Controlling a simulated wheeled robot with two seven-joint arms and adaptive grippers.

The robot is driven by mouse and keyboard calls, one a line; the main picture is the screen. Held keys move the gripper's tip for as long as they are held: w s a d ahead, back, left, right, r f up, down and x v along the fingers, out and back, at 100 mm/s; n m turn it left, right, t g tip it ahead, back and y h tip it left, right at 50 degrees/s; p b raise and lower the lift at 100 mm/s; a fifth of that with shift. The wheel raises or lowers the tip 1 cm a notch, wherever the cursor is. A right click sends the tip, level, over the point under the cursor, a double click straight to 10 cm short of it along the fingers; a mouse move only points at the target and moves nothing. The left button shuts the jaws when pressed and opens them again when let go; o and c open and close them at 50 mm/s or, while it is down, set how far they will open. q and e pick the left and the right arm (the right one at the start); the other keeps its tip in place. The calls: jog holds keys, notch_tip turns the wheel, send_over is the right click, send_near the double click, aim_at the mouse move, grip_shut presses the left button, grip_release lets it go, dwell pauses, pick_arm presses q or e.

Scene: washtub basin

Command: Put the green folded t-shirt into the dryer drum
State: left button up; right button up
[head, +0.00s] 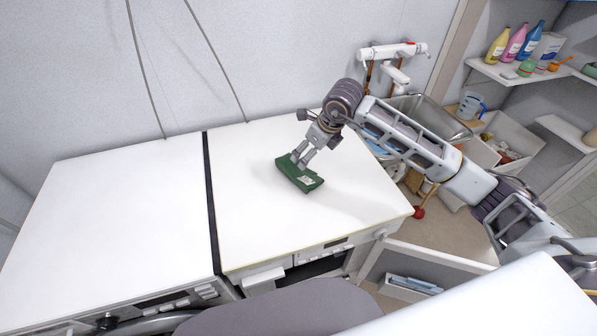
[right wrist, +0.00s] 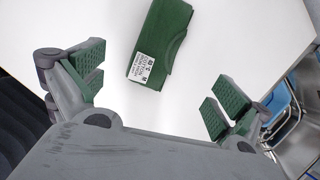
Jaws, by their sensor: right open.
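The green folded t-shirt (head: 306,182) lies on the white top of the right-hand machine (head: 255,220). A white label shows on it. In the right wrist view the t-shirt (right wrist: 163,38) lies ahead of and between my spread fingers, with clear space to each side. My right gripper (head: 302,161) is above the t-shirt's back edge in the head view; its fingers (right wrist: 155,95) are open and nothing is between the pads. I cannot tell the exact height above the shirt. My left gripper is not in view. A dryer drum opening is not visible from here.
A second white machine (head: 110,210) stands to the left, behind a dark gap. A steel sink (head: 425,115) with a wall tap (head: 392,52) is at the back right. Shelves with bottles (head: 515,42) stand further right. The machine tops are otherwise clear.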

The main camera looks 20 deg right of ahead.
aim_at(304, 171)
jog(key=shift+m, duration=0.8)
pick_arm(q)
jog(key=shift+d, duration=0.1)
pick_arm(e)
jog(key=shift+f, duration=0.1)
jog(key=shift+b+x, duration=0.45)
jog(key=shift+x, duration=0.35)
jog(key=shift+b+x, duration=0.4)
jog(key=shift+x, duration=0.5)
jog(key=b+x, duration=0.1)
jog(key=x, duration=0.2)
jog(key=shift+f, duration=0.1)
jog(key=shift+b+x, duration=0.6)
jog(key=shift+x, duration=0.3)
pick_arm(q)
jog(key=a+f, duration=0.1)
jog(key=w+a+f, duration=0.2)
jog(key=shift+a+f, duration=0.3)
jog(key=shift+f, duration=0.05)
pick_arm(e)
jog(key=shift+w, duration=0.1)
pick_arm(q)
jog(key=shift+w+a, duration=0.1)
